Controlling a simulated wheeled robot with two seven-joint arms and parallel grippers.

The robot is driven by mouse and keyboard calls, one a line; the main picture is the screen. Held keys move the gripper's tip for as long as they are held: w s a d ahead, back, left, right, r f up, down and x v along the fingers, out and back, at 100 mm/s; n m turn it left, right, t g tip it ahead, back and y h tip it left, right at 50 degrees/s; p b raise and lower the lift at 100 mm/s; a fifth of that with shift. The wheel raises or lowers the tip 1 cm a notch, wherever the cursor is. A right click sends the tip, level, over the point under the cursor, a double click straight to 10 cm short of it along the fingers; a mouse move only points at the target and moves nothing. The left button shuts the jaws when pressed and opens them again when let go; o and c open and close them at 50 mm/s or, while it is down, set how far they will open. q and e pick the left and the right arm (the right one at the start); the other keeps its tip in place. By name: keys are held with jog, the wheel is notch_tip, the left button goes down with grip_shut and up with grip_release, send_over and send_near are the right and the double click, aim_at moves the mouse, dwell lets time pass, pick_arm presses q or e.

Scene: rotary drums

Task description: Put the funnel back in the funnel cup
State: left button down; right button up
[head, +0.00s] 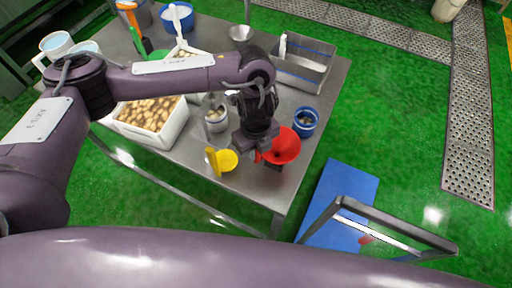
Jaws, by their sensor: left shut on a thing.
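The red funnel (286,146) has its wide mouth facing up, over the front right part of the steel table. My left gripper (262,152) reaches down from the left arm and is shut on the funnel at its left side. The funnel's lower part is hidden, so I cannot tell whether it touches the table. A blue-rimmed cup (305,122) with something pale inside stands just beyond the funnel, near the table's right edge. I cannot tell whether it is the funnel cup. My right gripper is not in view.
A yellow scoop (228,160) lies left of the funnel. A white crate (168,137) of brown pieces is further left. A steel tray (304,65) and a small metal bowl (242,33) are at the back. A blue platform (342,200) lies on the green floor at right.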

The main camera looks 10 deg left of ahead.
pick_arm(q)
jog(key=c, duration=1.3)
grip_release()
jog(key=shift+f, duration=0.1)
jog(key=shift+r, duration=3.9)
jog(key=shift+s+f, duration=0.1)
